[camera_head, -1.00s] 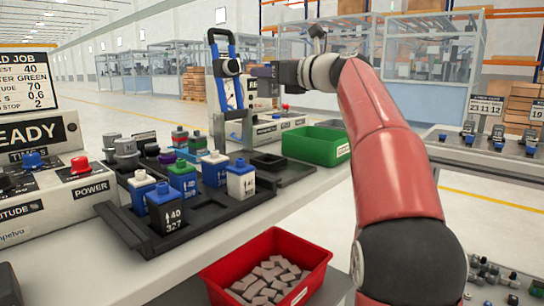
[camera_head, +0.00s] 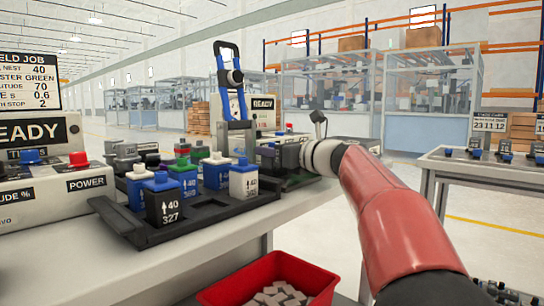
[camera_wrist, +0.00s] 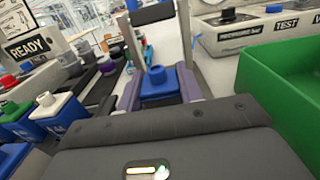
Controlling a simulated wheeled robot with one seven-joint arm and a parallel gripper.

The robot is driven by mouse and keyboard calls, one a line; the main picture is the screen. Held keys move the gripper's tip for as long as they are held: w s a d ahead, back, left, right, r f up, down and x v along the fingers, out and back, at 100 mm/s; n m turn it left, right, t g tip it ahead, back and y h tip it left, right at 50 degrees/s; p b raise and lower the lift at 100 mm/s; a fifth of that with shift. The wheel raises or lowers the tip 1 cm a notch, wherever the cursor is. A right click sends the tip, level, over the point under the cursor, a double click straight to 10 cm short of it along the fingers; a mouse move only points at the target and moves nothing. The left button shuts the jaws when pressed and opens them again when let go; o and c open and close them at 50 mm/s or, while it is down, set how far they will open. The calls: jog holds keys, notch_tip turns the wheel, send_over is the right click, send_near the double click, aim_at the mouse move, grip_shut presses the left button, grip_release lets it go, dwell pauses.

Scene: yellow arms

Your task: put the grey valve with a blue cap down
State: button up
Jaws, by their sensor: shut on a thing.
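My gripper (camera_head: 280,156) is low over the far right end of the workbench, close to the blue-framed test stand. In the wrist view its fingers (camera_wrist: 160,92) are shut on a valve with a blue cap (camera_wrist: 158,82). The cap and blue top show between the fingers; the valve's body is hidden below, so I cannot tell whether it touches a surface. In the head view the gripper hides the held valve.
A green bin (camera_wrist: 285,75) is close on the right in the wrist view. The blue-framed test stand (camera_head: 232,100) rises behind the tray. A red bin (camera_head: 275,268) with grey pieces is at the front. A control box (camera_head: 45,180) stands at left.

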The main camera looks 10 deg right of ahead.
jog(key=o, duration=1.1)
jog(key=shift+r, duration=0.15)
jog(key=v, duration=1.2)
